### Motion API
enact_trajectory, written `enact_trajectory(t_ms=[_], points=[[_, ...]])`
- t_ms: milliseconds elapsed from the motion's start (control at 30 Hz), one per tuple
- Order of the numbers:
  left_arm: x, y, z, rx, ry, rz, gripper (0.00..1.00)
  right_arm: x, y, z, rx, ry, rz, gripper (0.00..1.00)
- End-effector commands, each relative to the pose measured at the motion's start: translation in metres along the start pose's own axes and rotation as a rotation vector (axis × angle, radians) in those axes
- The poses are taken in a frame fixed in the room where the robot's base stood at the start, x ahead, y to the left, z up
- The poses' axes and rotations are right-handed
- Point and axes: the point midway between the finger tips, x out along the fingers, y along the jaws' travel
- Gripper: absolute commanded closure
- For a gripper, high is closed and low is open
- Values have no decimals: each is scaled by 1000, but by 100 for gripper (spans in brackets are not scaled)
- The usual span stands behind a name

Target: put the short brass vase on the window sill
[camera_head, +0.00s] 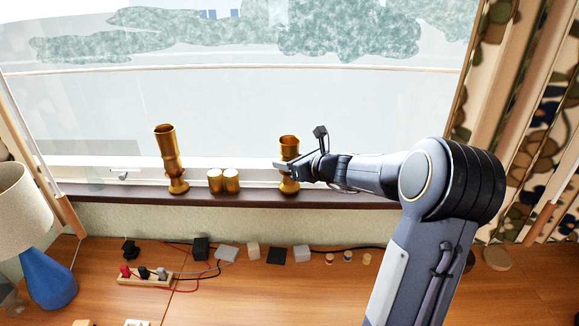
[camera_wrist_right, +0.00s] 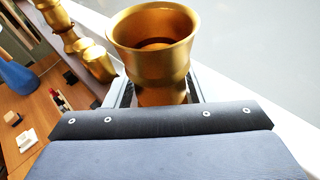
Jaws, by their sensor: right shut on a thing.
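The short brass vase (camera_head: 289,143) is upright at the window sill (camera_head: 120,194), right of the other brass pieces. My right gripper (camera_head: 287,170) reaches in from the right and is shut on it around its middle. In the right wrist view the vase (camera_wrist_right: 153,40) shows its open flared rim, and the gripper (camera_wrist_right: 160,92) is around its body. The vase's base looks to be on or just above the dark sill; I cannot tell if it touches. My left gripper is not in view.
A taller brass vase (camera_head: 167,160) and two small brass cups (camera_head: 223,181) stand on the sill to the left. Below is a wooden desk (camera_head: 215,300) with small blocks, wires and a blue lamp (camera_head: 45,270). Patterned curtains (camera_head: 500,120) hang at right.

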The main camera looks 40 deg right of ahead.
Motion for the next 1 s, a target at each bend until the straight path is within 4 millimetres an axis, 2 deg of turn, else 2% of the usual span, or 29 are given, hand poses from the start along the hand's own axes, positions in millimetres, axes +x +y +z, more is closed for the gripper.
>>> enact_trajectory(t_ms=[100,500,533,700,1000], points=[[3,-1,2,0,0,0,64,3,0,-8,-1,-7,0,100],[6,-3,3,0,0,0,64,4,0,-12,-2,-7,0,100],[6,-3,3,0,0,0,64,4,0,-14,-1,-2,-1,49],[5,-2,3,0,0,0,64,4,0,-13,-1,-1,-1,28],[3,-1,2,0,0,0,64,3,0,-11,-1,-1,-1,28]])
